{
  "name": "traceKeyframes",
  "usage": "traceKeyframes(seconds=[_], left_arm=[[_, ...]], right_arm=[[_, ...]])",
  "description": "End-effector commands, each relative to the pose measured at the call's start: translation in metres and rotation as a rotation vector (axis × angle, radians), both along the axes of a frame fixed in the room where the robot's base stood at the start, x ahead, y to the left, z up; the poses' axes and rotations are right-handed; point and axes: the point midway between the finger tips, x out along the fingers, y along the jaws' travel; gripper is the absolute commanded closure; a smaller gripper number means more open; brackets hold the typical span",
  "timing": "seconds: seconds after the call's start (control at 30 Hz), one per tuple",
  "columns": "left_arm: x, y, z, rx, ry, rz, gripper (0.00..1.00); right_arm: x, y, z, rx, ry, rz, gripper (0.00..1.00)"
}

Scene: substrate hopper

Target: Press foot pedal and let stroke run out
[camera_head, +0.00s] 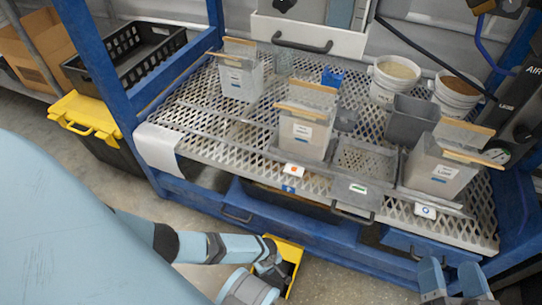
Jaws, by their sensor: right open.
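The foot pedal (291,252) is a yellow housing with a dark inside, on the floor below the front of the blue frame. My left arm reaches in from the left, and its end (268,263) is at the pedal's left side, covering part of it. I cannot tell whether it touches or presses the pedal, nor whether its fingers are open. My right gripper (454,280) is at the bottom right, in front of the frame, with two fingers apart and nothing between them. It is well away from the pedal.
A blue-framed bench with a metal mesh top (215,145) stands over the pedal. It carries several grey bins, a white bucket (383,92) and another bucket (440,106). A yellow-lidded black box (88,113) stands left on the floor. A black crate (135,50) is behind it.

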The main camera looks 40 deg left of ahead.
Motion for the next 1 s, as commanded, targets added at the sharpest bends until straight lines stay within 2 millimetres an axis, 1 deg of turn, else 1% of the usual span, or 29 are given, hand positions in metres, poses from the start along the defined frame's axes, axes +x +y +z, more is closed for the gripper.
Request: traceKeyframes(seconds=[0.03,0.2,0.3,0.37,0.5,0.6,1.0], left_arm=[[0.0,0.0,-0.008,0.0,0.0,-0.001,1.0],[-0.001,-0.001,-0.025,0.001,0.0,-0.001,1.0],[-0.001,-0.002,-0.042,0.0,-0.001,-0.002,1.0],[-0.001,-0.003,-0.048,0.001,-0.001,-0.001,1.0],[-0.001,-0.005,-0.059,0.0,-0.001,-0.002,1.0],[-0.001,-0.005,-0.063,0.001,-0.001,-0.001,1.0],[-0.002,-0.006,-0.064,0.0,-0.001,0.0,1.0]], right_arm=[[0.0,0.0,-0.01,-0.008,0.014,0.005,0.33],[-0.001,0.002,-0.034,-0.046,0.077,0.03,0.33],[0.007,-0.002,-0.04,-0.093,0.017,0.031,0.33],[0.01,-0.004,-0.041,-0.12,-0.011,0.03,0.33],[0.017,-0.008,-0.038,-0.171,-0.093,0.021,0.33],[0.02,-0.01,-0.035,-0.191,-0.131,0.017,0.33],[0.021,-0.011,-0.032,-0.205,-0.155,0.014,0.33]])
